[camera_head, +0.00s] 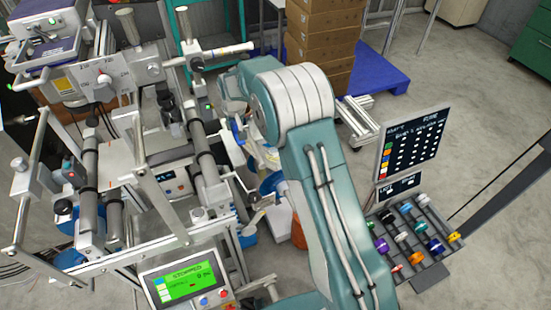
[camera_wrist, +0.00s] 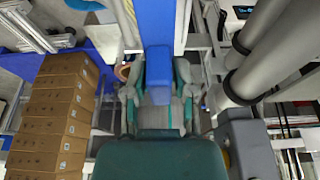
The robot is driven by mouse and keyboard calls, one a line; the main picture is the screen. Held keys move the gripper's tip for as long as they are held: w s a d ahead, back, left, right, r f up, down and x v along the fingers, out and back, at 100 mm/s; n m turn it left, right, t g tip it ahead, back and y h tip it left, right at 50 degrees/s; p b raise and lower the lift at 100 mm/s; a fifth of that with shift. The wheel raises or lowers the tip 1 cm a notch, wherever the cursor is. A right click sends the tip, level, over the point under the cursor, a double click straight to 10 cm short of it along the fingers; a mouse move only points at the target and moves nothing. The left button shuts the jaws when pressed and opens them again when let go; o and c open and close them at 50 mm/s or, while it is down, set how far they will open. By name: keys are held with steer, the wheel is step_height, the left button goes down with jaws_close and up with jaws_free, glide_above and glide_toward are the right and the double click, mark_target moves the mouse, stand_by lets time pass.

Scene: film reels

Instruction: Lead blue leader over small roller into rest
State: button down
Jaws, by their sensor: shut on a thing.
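In the wrist view my gripper (camera_wrist: 160,88) is shut on the blue leader (camera_wrist: 158,60), a flat blue strip between its two green-grey fingers. The strip runs on toward the top of the view. In the head view my arm bends over to the right side of the machine, and the gripper's fingers are not clear there. Blue patches (camera_head: 271,184) show beside the machine, below the arm's elbow; I cannot tell which is the leader. Grey rollers (camera_wrist: 262,55) stand right of the gripper in the wrist view, apart from it. I cannot tell the small roller or the rest.
The machine's frame bars and rollers (camera_head: 203,150) fill the left. A panel (camera_head: 187,280) reads "STOPPED". Stacked cardboard boxes (camera_head: 322,40) stand on a blue pallet (camera_head: 385,75). A sign board (camera_head: 411,143) and a rack of coloured spools (camera_head: 430,268) stand right.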

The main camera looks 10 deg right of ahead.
steer(key=shift+s+a+r, duration=0.2)
steer(key=shift+a+r, duration=0.6)
steer(key=shift+r, duration=0.1)
stand_by(0.4)
stand_by(0.8)
glide_above(233, 148)
steer(key=shift+s+f, duration=0.15)
steer(key=shift+f, duration=1.7)
steer(key=shift+s+f, duration=0.1)
steer(key=shift+f, duration=1.75)
steer(key=shift+s+f, duration=0.1)
steer(key=shift+f, duration=1.35)
steer(key=shift+c, duration=1.8)
jaws_free()
